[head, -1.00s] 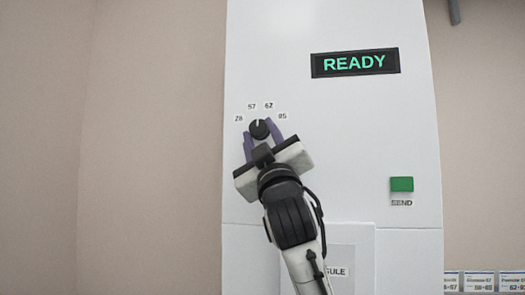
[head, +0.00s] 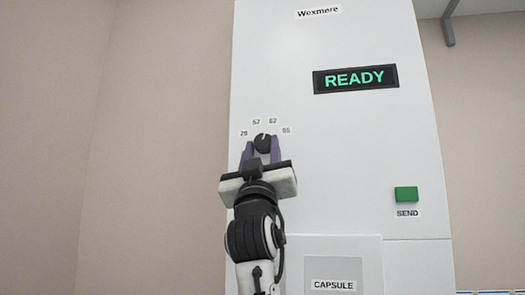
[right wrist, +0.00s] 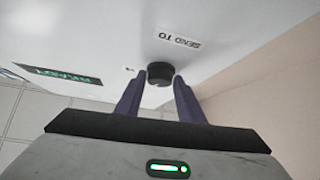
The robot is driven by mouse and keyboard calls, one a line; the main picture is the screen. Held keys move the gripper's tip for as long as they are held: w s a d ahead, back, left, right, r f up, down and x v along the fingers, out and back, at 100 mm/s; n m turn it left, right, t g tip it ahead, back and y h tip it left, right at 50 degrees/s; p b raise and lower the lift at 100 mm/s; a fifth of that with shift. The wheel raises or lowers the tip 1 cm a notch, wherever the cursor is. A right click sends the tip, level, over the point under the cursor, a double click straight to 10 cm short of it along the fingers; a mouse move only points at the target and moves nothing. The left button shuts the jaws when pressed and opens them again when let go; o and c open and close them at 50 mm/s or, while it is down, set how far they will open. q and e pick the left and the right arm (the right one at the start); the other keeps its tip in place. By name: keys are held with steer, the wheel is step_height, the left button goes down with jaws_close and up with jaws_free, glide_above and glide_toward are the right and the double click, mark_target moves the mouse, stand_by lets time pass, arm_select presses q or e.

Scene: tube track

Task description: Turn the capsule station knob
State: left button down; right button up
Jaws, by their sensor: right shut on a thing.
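The capsule station (head: 330,165) is a tall white cabinet in the head view. Its small black round knob (head: 263,143) sits at the left of the front, below labels 28, 57, 62 and 85 set in an arc. My right gripper (head: 262,147) comes from below, with a purple finger on each side of the knob, shut on it. The right wrist view shows the knob (right wrist: 160,73) between the two fingertips, near a "SEND TO" label (right wrist: 177,41). The knob's light mark is too small to read surely. My left gripper is out of view.
A lit "READY" display (head: 355,79) is at the upper right of the cabinet. A green button (head: 406,194) labelled SEND is lower right. A panel labelled CAPSULE (head: 337,285) is below, right of my arm. The cabinet face around the knob is clear.

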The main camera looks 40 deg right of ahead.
steer(key=o, duration=1.1)
steer(key=shift+c, duration=0.2)
steer(key=b+v, duration=0.1)
steer(key=v, duration=0.9)
steer(key=shift+b, duration=0.35)
steer(key=shift+s, duration=0.1)
